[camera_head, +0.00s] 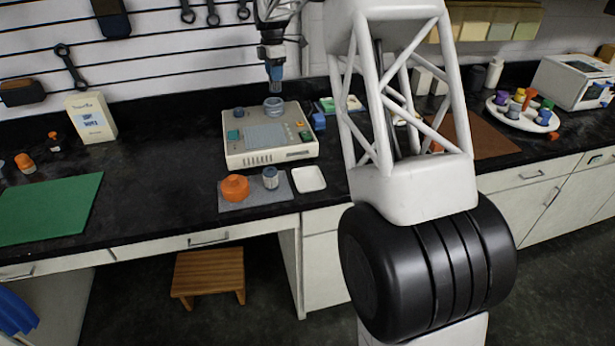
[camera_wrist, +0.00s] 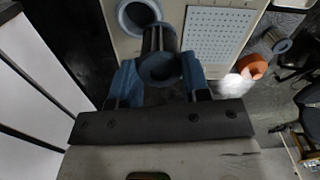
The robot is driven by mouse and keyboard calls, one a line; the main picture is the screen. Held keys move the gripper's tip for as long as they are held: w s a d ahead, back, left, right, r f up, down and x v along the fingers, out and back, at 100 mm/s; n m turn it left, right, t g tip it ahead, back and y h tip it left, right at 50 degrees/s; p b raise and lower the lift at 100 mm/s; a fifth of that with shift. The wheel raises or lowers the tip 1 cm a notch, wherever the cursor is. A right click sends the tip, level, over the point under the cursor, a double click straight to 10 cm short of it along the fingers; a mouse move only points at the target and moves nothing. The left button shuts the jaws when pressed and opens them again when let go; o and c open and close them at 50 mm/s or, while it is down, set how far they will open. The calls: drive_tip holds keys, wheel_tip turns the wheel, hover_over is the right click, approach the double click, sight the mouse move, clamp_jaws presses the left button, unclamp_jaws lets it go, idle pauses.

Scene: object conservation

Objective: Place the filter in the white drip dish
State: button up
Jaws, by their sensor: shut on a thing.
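My gripper (camera_head: 274,78) is above the grey machine's round housing (camera_head: 273,106), pointing down. In the wrist view its two blue fingers (camera_wrist: 160,82) are shut on a dark ribbed filter (camera_wrist: 161,66) with a blue-grey ring end. The housing (camera_wrist: 140,14) shows just beyond the filter; I cannot tell whether they touch. The white drip dish (camera_head: 309,179) lies on the bench in front of the machine and looks empty. A second filter-like cylinder (camera_head: 270,178) stands on the grey mat left of the dish. It also shows in the wrist view (camera_wrist: 277,40).
The machine (camera_head: 265,152) stands behind the dish. An orange cap-like part (camera_head: 235,187) sits on the grey mat (camera_head: 258,199). A green mat (camera_head: 48,208) and a box (camera_head: 91,118) are at left. A round tray of coloured parts (camera_head: 520,117) is at far right.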

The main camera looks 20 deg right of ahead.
drive_tip(key=s+d+f, duration=0.1)
drive_tip(key=s+f, duration=0.2)
drive_tip(key=s, duration=1.2)
drive_tip(key=s+d+f, duration=0.1)
drive_tip(key=s+f, duration=0.3)
drive_tip(key=s, duration=1.1)
drive_tip(key=s+d+f, duration=0.1)
drive_tip(key=s+f, duration=0.3)
drive_tip(key=s, duration=1.1)
drive_tip(key=shift+d, duration=0.2)
drive_tip(key=shift+w, duration=0.1)
drive_tip(key=w+f, duration=0.1)
drive_tip(key=w, duration=1.5)
drive_tip(key=shift+d+f, duration=0.2)
drive_tip(key=shift+f, duration=0.05)
drive_tip(key=shift+f, duration=1.75)
drive_tip(key=shift+f, duration=0.2)
